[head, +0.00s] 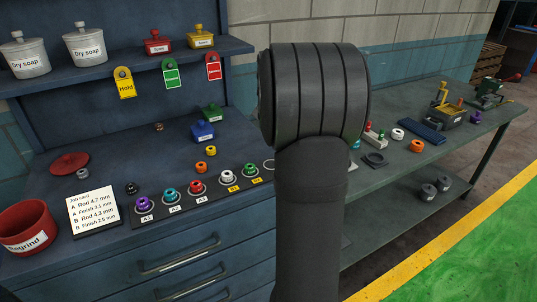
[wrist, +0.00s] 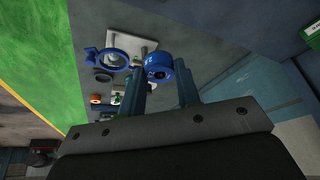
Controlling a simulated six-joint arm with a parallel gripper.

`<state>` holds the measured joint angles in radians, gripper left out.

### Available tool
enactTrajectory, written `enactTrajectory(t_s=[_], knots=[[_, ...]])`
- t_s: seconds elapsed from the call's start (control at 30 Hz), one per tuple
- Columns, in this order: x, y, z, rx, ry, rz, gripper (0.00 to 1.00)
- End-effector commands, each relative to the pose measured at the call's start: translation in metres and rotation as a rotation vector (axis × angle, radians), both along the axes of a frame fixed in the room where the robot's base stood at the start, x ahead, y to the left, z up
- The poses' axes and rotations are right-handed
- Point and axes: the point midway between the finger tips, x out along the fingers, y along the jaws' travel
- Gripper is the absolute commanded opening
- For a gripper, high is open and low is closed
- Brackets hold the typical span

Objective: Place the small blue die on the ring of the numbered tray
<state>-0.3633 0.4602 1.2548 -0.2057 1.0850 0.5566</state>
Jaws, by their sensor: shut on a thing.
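The small blue die (wrist: 158,66) is between the fingertips of my gripper (wrist: 162,78) in the wrist view. My gripper is shut on it, with its round hole facing the camera. In the head view my gripper and the held die are hidden behind my arm. The numbered tray (head: 190,212) is a long dark strip on the blue bench with labelled ring places. Purple (head: 143,204), teal (head: 170,194), red (head: 195,187), white (head: 227,177) and green (head: 250,169) dies line it. A pale ring (head: 268,165) at its right end is partly hidden by my arm.
In the wrist view, a blue ring fixture (wrist: 113,58) on a pale plate lies close left of the held die. A job card (head: 93,212) and red regrind bin (head: 28,228) stand left of the tray. A side bench (head: 450,140) holds several tools and dies.

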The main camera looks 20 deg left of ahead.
Motion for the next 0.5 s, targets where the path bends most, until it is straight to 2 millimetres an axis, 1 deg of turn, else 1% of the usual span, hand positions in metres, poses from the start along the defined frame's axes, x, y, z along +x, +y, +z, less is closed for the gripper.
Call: enactTrajectory(t_s=[0.03, 0.2, 0.3, 0.4, 0.5], knots=[[-0.01, -0.016, 0.003, 0.001, -0.001, -0.013, 0.04], [-0.042, -0.057, 0.005, 0.0, -0.001, -0.042, 0.04], [-0.057, -0.074, 0.004, 0.0, -0.003, -0.054, 0.04], [-0.067, -0.084, 0.003, 0.0, -0.002, -0.063, 0.04], [-0.071, -0.086, 0.0, -0.001, 0.0, -0.065, 0.04]])
